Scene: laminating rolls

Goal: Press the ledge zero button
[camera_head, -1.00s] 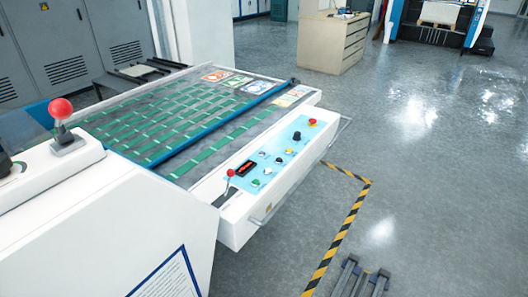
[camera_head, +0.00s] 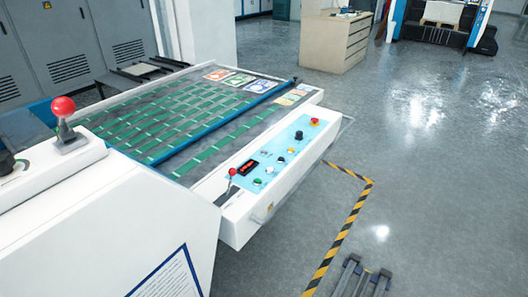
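A light-blue control panel (camera_head: 276,157) lies on the white front ledge of the laminating machine (camera_head: 240,228). It carries a dark display with red digits (camera_head: 248,167), a green button (camera_head: 257,183), a yellow button (camera_head: 280,160), a black knob (camera_head: 298,136) and a red stop button (camera_head: 314,122). Other small pale buttons sit among them. The labels are too small to read, so I cannot tell which button is the ledge zero button. My gripper is not in view, and nothing touches the panel.
A red-knobbed lever (camera_head: 232,172) stands at the panel's near end. Another red ball lever (camera_head: 63,106) stands on the white housing at left. Printed sheets lie on the machine bed. Yellow-black floor tape (camera_head: 345,230) runs beside the machine. Open floor lies to the right.

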